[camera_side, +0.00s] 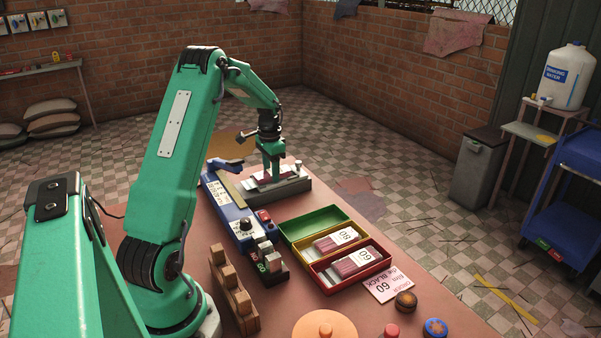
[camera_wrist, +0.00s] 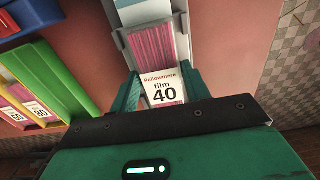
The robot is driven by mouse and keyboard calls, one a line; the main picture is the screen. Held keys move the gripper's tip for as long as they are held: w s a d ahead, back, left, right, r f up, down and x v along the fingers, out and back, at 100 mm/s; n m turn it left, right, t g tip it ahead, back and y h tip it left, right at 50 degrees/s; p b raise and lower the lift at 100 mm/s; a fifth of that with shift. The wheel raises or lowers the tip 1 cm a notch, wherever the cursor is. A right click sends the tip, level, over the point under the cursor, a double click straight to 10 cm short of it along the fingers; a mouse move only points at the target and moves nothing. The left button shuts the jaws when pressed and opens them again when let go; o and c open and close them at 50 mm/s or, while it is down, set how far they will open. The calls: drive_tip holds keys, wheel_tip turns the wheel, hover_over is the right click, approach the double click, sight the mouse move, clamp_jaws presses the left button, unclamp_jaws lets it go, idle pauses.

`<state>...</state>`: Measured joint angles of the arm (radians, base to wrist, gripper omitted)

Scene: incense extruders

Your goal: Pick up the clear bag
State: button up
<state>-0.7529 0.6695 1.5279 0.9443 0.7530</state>
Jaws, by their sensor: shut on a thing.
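The clear bag (camera_wrist: 160,45) holds pink sticks and has a white label printed "Pellowmere film 40". It lies along the channel of a grey holder (camera_side: 293,187) at the far end of the bench. My gripper (camera_wrist: 159,88) is shut on the label end of the bag, one green finger at each side. In the side view my gripper (camera_side: 271,164) points down over the holder. The bag there is a small pink and white patch, partly hidden by the fingers. I cannot tell whether it is lifted off the holder.
A blue sealer (camera_side: 221,200) stands left of the holder. Green, yellow and red trays (camera_side: 342,287) sit nearer, with bags labelled 80 and 60 in them. An order card (camera_side: 385,284), a wooden rack (camera_side: 233,300) and round-topped pieces (camera_side: 405,301) lie towards the front.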

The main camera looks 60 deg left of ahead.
drive_tip(key=shift+r, duration=0.15)
drive_tip(key=shift+r, duration=0.6)
drive_tip(key=r, duration=0.1)
drive_tip(key=d+r, duration=0.1)
drive_tip(key=r, duration=0.1)
drive_tip(key=shift+w+r, duration=0.1)
drive_tip(key=shift+w, duration=0.05)
drive_tip(key=w+d+r, duration=0.2)
drive_tip(key=d+r, duration=0.4)
drive_tip(key=d, duration=0.4)
drive_tip(key=shift+d+r, duration=0.15)
drive_tip(key=shift+d, duration=0.05)
drive_tip(key=shift+w, duration=0.1)
drive_tip(key=w+d+f, duration=0.1)
drive_tip(key=d+f, duration=0.7)
drive_tip(key=d, duration=0.2)
drive_tip(key=shift+d+f, duration=0.15)
drive_tip(key=shift+f, duration=0.15)
drive_tip(key=shift+f, duration=0.2)
drive_tip(key=shift+f, duration=3.3)
